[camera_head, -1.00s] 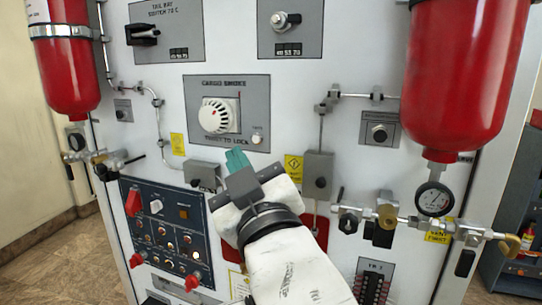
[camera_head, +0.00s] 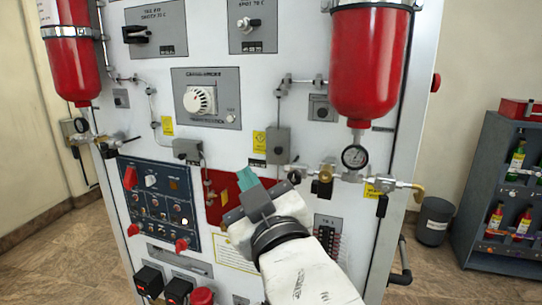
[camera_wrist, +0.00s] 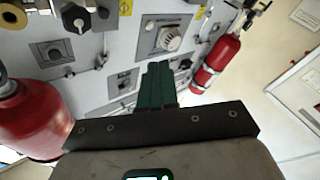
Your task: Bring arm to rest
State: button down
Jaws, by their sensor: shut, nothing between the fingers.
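My gripper (camera_head: 247,180) is shut and empty, its green fingers together. In the head view it is in front of the lower middle of the white trainer panel (camera_head: 150,215), over a red plate (camera_head: 218,212). My white arm comes up from the bottom of that view. In the wrist view the closed fingers (camera_wrist: 157,85) point toward the panel and the round white smoke detector (camera_wrist: 169,38). The detector (camera_head: 200,100) is up and left of my gripper in the head view. I cannot tell the gap between fingertips and panel.
Red bottles hang at the left (camera_head: 74,62) and right (camera_head: 370,62) of the panel. A gauge (camera_head: 354,156) and valve pipe (camera_head: 400,183) jut out below the right bottle. A shelf (camera_head: 500,200) and a bin (camera_head: 434,220) stand at right, with bare floor nearby.

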jog(key=s+d+f+m+g+h, duration=0.25)
jog(key=d+f, duration=0.45)
jog(key=f, duration=0.4)
jog(key=s+d+f+m+g+h, duration=0.1)
jog(key=s+d+f+g+h, duration=0.15)
jog(key=d+f, duration=0.55)
jog(key=s+d+f+m+g+h, duration=0.1)
jog(key=s+d+f+m+g, duration=0.3)
jog(key=f, duration=0.9)
jog(key=s+d+f+m+g, duration=0.1)
jog(key=s+d+f+g, duration=0.3)
jog(key=s+f, duration=0.4)
jog(key=s+d+f+m+g+h, duration=0.1)
jog(key=s+d+f+g, duration=0.3)
jog(key=s, duration=1.2)
jog(key=d+f, duration=0.3)
jog(key=f, duration=0.1)
jog(key=shift+s+d+g, duration=0.15)
jog(key=shift+s+g, duration=0.15)
jog(key=shift+f, duration=0.1)
